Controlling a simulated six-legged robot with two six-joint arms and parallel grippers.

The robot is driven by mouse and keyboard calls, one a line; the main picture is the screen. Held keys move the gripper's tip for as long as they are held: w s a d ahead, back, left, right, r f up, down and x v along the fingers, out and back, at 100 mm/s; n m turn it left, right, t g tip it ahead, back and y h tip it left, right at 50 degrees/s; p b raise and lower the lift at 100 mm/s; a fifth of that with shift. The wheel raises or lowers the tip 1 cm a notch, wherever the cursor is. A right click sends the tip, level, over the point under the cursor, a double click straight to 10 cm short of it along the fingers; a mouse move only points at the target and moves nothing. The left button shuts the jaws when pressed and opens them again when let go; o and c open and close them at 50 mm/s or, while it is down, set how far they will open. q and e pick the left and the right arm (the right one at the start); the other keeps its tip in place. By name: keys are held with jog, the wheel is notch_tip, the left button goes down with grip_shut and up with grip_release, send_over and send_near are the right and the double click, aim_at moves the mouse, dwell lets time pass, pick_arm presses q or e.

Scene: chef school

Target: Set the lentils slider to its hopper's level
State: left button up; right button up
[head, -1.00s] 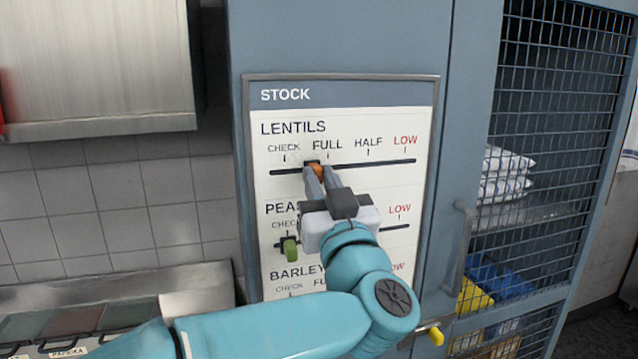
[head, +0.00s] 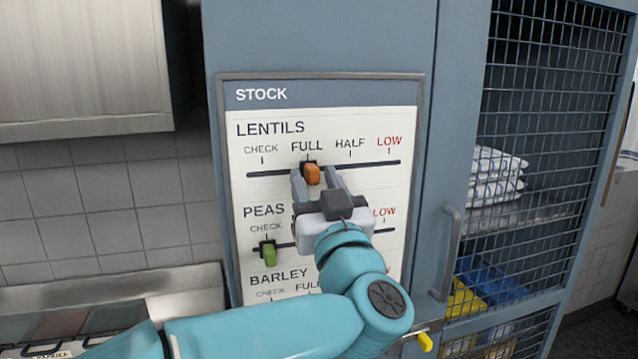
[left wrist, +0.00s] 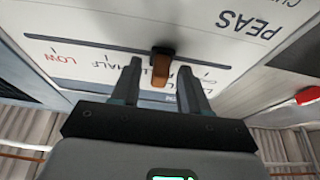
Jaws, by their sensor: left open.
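The stock board (head: 408,110) has a lentils row at the top, marked CHECK, FULL, HALF and LOW. The orange lentils slider knob (head: 312,175) sits on its dark track (head: 370,164) at the FULL mark. My left gripper (head: 318,178) is open, with one finger on each side of the knob and gaps showing. In the left wrist view the knob (left wrist: 161,72) stands between the spread fingertips, closer to the right finger. The hopper does not show. My right gripper is not in view.
Below, the green peas knob (head: 269,254) sits at CHECK on its track. The barley row is partly hidden by my left arm. To the right are a cabinet handle (head: 452,250) and a mesh door with white sacks (head: 494,175) behind it.

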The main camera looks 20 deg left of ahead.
aim_at(317, 184)
pick_arm(q)
jog(key=shift+s+d, duration=0.1)
jog(key=shift+s, duration=0.25)
jog(key=b+v, duration=0.1)
jog(key=v, duration=0.1)
jog(key=b+v, duration=0.1)
jog(key=v, duration=0.1)
jog(key=shift+w+d+f, duration=0.15)
jog(key=shift+d+f, duration=0.05)
jog(key=shift+f, duration=0.15)
jog(key=b+v, duration=0.4)
jog(key=v, duration=0.7)
jog(key=shift+s, duration=0.4)
jog(key=shift+w+r, duration=0.1)
